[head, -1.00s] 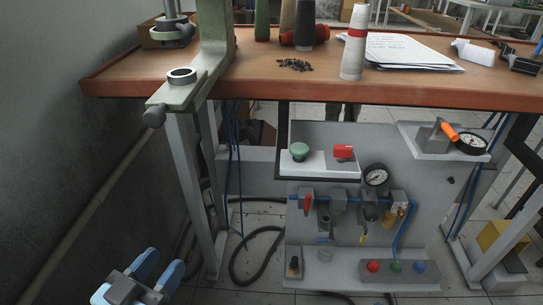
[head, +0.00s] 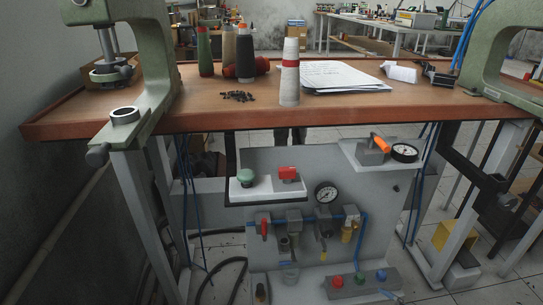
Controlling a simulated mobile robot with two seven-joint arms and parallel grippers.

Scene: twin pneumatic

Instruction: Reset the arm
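Neither of my arms nor grippers shows in the head view now. In front of me is a pneumatic panel (head: 340,235) below a wooden workbench (head: 200,112). The panel carries a green mushroom button (head: 246,176), a red switch (head: 288,173), a pressure gauge (head: 326,193) and a valve row with a red lever (head: 265,228). An orange-handled lever (head: 379,143) sits beside a second gauge (head: 404,152) on a shelf at the upper right. Red, green and blue buttons (head: 358,278) sit on a box at the bottom.
Green presses stand at the left (head: 150,85) and right (head: 500,60) of the bench. Metal legs (head: 135,205) and blue hoses flank the panel.

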